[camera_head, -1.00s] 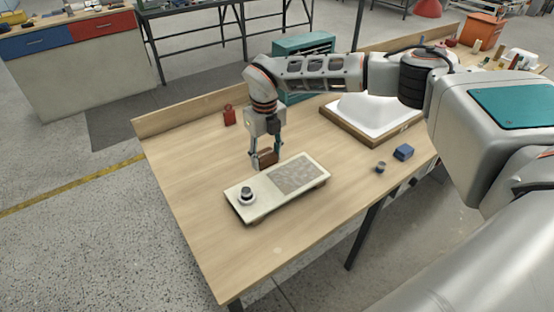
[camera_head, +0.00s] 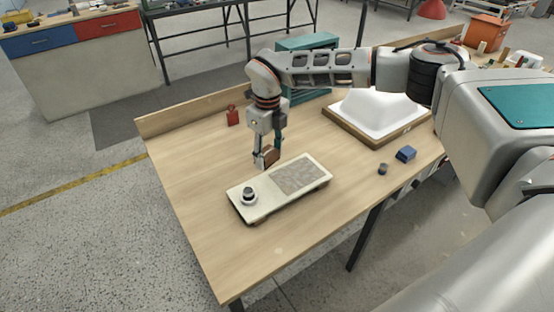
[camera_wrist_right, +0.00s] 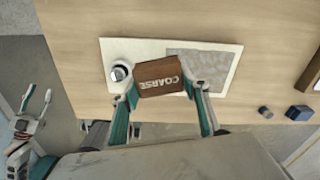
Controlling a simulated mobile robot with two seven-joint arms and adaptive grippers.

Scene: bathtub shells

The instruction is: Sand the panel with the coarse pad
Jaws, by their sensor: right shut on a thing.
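The panel (camera_head: 250,210) is a cream board lying on the bench, with a rough grey-beige patch (camera_head: 300,177) on its right part and a dark-topped round knob (camera_head: 248,194) at its left end. My right gripper (camera_head: 268,156) points down by the panel's far edge, shut on the brown coarse pad (camera_head: 271,155). In the right wrist view the pad (camera_wrist_right: 157,78), lettered COARSE, hides part of the panel between knob and patch. It looks held above the panel; contact is not clear. My left gripper (camera_wrist_right: 36,100) shows only in the wrist view, fingers apart and empty, off the bench.
A white tub shell (camera_head: 372,110) on a wooden frame stands at the bench's right. A blue block (camera_head: 406,153) and a small dark cylinder (camera_head: 383,169) lie in front of it. A red object (camera_head: 232,116) stands near the back edge. The bench's left and front are clear.

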